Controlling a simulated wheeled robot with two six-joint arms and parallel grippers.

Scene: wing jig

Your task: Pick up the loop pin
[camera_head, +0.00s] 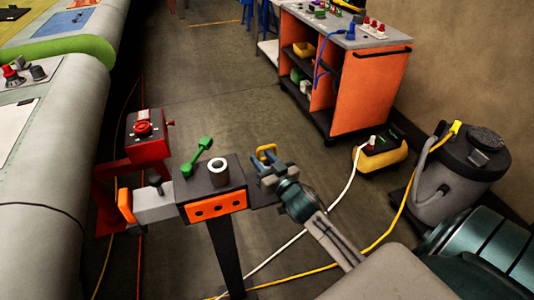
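A small yellow loop (265,151), which looks like the loop pin, shows at the right end of the dark stand top (208,182). My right gripper (268,166) reaches in from the lower right, with its fingers right at the loop. The fingers overlap the loop's lower part, so the pin's shank is hidden. I cannot tell whether the fingers are shut on it or only beside it. My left gripper is not in view.
A green tool (197,157) and a pale ring-shaped part (218,170) are on the stand. A red device (147,132) stands left of it, near the large grey wing (60,150). An orange cart (365,90) and a vacuum (455,175) are at the right.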

